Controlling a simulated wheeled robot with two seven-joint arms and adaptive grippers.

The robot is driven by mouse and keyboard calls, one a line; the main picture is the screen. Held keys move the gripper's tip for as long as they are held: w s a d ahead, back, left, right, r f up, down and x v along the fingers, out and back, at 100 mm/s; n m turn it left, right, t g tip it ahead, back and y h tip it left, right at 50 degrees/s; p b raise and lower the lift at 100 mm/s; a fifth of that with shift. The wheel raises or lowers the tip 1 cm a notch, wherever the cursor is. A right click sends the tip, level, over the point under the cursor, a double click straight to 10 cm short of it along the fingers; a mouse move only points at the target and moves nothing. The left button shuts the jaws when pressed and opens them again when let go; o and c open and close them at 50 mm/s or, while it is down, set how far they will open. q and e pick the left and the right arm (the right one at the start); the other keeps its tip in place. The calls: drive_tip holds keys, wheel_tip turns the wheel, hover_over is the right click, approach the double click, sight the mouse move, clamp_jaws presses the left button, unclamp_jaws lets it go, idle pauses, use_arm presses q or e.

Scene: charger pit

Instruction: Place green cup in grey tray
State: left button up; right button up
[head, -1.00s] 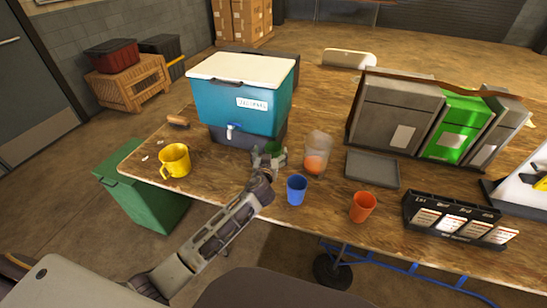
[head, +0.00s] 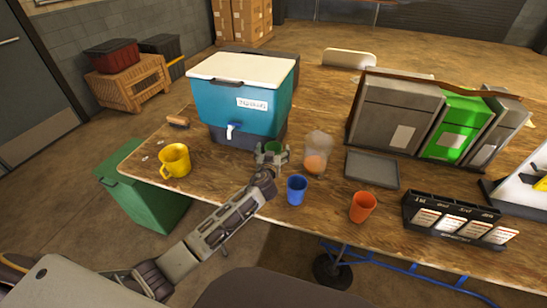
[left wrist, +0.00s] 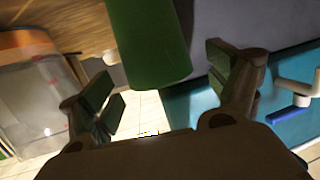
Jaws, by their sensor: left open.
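The green cup (head: 273,147) stands on the wooden table in front of the teal cooler, partly hidden by my left gripper (head: 271,157). In the left wrist view the green cup (left wrist: 150,42) hangs down from the top edge of the picture, between the open fingers of my left gripper (left wrist: 166,92). I cannot tell whether either finger touches it. The grey tray (head: 372,169) lies empty on the table to the right, in front of the grey bins. My right gripper is not in view.
A clear container with orange contents (head: 317,154) stands close to the right of my left gripper. A blue cup (head: 297,190) and an orange cup (head: 362,207) stand nearer the front edge. The teal cooler (head: 238,105) is just behind. A yellow mug (head: 175,161) stands left.

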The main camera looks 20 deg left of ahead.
sight(275, 146)
use_arm(q)
drive_tip(key=shift+x, duration=1.2)
drive_tip(key=c, duration=1.3)
drive_tip(key=shift+r, duration=0.15)
